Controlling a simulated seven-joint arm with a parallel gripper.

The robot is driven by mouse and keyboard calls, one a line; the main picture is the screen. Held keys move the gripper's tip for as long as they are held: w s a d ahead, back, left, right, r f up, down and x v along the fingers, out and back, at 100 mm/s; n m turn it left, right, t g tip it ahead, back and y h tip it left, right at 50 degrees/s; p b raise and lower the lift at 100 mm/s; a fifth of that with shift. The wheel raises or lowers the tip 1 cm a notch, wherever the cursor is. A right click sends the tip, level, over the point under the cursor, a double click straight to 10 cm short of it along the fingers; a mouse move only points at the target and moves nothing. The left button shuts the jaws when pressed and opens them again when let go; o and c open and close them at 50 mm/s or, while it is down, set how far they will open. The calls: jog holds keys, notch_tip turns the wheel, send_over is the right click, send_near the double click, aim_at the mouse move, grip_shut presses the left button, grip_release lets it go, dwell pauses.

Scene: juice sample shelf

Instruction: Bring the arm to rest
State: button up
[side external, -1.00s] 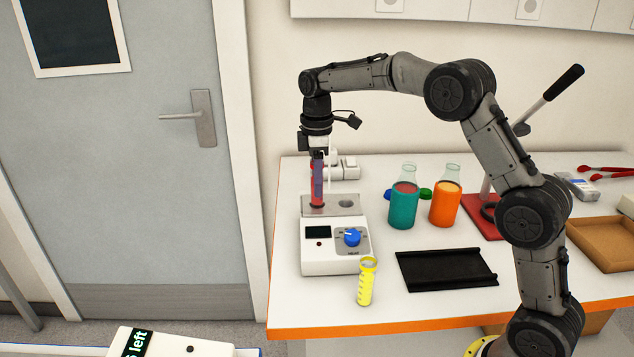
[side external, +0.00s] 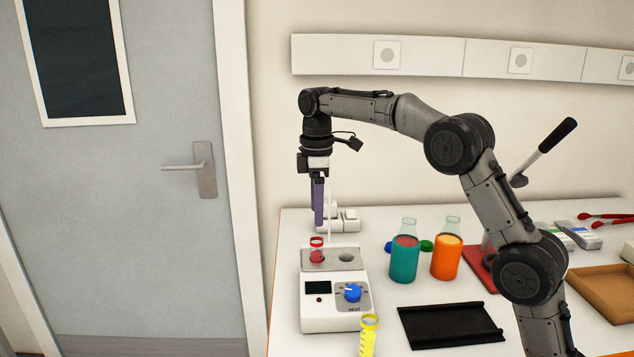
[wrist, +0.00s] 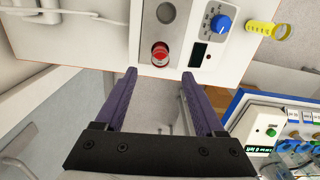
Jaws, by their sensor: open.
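My gripper (side external: 318,221) is open and empty in the side external view, with its purple fingers pointing down above the heater block (side external: 335,318). A red tube (side external: 316,254) stands upright in the left well of the block, just below the fingertips and apart from them. The right well is empty. In the wrist view, my gripper (wrist: 159,75) has its two fingers wide apart. The red tube (wrist: 160,54) shows in its well beyond the fingertips.
Teal (side external: 405,260) and orange (side external: 446,258) bottles stand right of the block. A yellow tube (side external: 369,338) stands in front. A black tray (side external: 450,325) and a brown tray (side external: 605,290) lie to the right. A white socket unit (side external: 345,220) is behind.

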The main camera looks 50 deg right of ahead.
jog(key=s+a+r+t, duration=0.1)
jog(key=s+r, duration=0.2)
jog(key=r, duration=0.4)
jog(key=s+a+r, duration=0.1)
jog(key=s+r, duration=0.2)
jog(key=r, duration=0.4)
jog(key=s+a+r+m+t, duration=0.1)
jog(key=s+a+r+t, duration=0.1)
jog(key=s, duration=1)
jog(key=s+a+f+m+t, duration=0.1)
jog(key=s+f, duration=0.2)
jog(key=s, duration=0.2)
jog(key=s+f+m, duration=0.2)
jog(key=s+f, duration=0.1)
jog(key=s, duration=0.2)
jog(key=s+f+m, duration=0.2)
jog(key=f+m, duration=0.1)
jog(key=f, duration=0.3)
jog(key=s+f+m+t, duration=0.1)
jog(key=s+f+m, duration=0.1)
jog(key=f, duration=0.5)
jog(key=shift+s+a+m+t, duration=0.2)
jog(key=shift+s+m+t, duration=0.15)
jog(key=shift+s, duration=0.35)
